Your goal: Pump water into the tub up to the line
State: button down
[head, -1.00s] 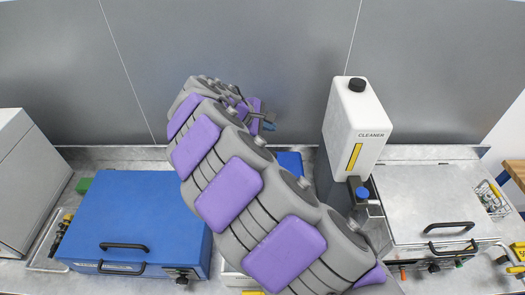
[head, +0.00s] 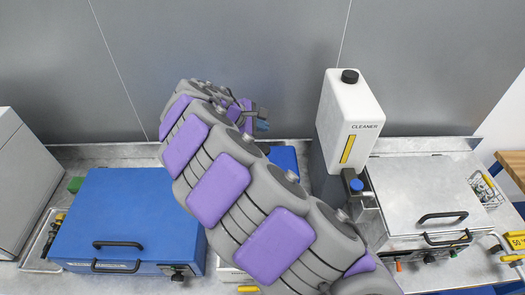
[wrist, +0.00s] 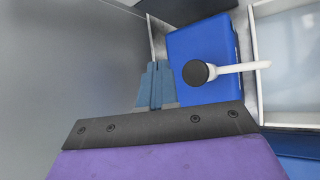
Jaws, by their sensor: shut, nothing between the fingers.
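In the wrist view a blue container (wrist: 207,42) carries a pump with a round black top (wrist: 196,72) and a white spout (wrist: 240,68) pointing right. No fill line or water level can be made out. My gripper (wrist: 155,70) has its blue fingers together and empty, just left of the blue container and apart from the pump top. In the head view my gripper (head: 262,124) is raised near the grey back wall. Part of the blue container (head: 284,157) shows behind my arm; the pump is hidden there.
A white CLEANER canister (head: 352,112) stands right of my arm. A blue lidded box (head: 130,215) is at left and a steel lidded unit (head: 425,195) at right, both with black handles. The grey back wall (head: 220,40) is close behind my gripper.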

jog(key=b, duration=0.2)
send_over(261, 150)
notch_tip(261, 150, down, 4)
jog(key=shift+f, duration=1.15)
jog(key=shift+f, duration=0.15)
dwell(0.9)
jog(key=shift+s+f, duration=0.1)
jog(key=shift+f, duration=0.1)
jog(key=shift+f+b, duration=0.6)
jog(key=shift+f, duration=1.25)
dwell(1.9)
dwell(0.3)
jog(key=shift+r+p, duration=1.5)
jog(key=shift+r, duration=0.8)
